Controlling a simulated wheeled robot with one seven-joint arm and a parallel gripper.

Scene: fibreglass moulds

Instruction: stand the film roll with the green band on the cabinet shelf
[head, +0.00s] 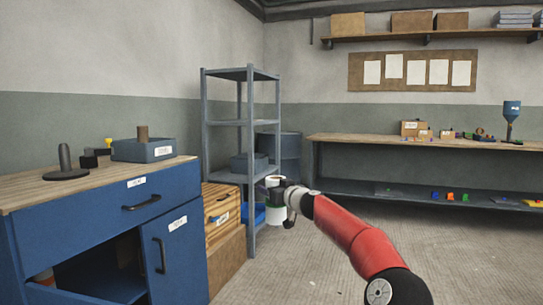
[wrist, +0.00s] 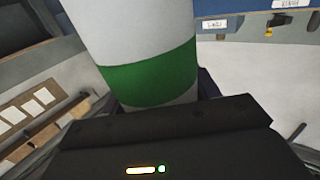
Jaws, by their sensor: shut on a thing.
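The film roll with the green band is white and shows in the head view (head: 275,214) at the end of my red arm. It fills the upper middle of the wrist view (wrist: 140,35), its green band close to the jaws. My gripper (head: 287,196) is shut on the roll and holds it in the air, roughly upright in the head view. The blue cabinet (head: 85,240) stands at the left, with a dark open compartment low in its front. The shelf inside (head: 100,278) is partly visible; an orange and white thing shows at its left.
A grey shelving rack (head: 240,124) and wooden boxes (head: 222,215) stand between the cabinet and my gripper. The cabinet door with a handle (head: 175,255) is beside the opening. A long workbench (head: 420,145) runs along the back. The floor at centre and right is clear.

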